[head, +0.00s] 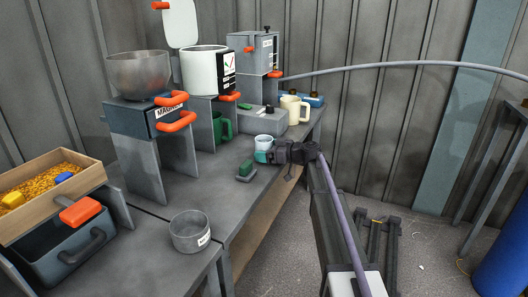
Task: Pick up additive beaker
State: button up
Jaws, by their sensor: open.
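A small white beaker (264,141) stands on the grey bench near its right edge, in the middle of the head view. My gripper (263,156) reaches in from the right at the beaker's near side, with teal fingertips at its lower part. The jaws are open; the fingertips overlap the beaker in the picture, and I cannot tell whether they touch it. The lower part of the beaker is hidden behind them. A grey metal cup with a white label (190,232) stands on the nearer bench; its label is too small to read.
A machine with a steel bowl (139,72) is at left. The bench between cup and block is clear.

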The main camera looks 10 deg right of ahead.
jog(key=c, duration=1)
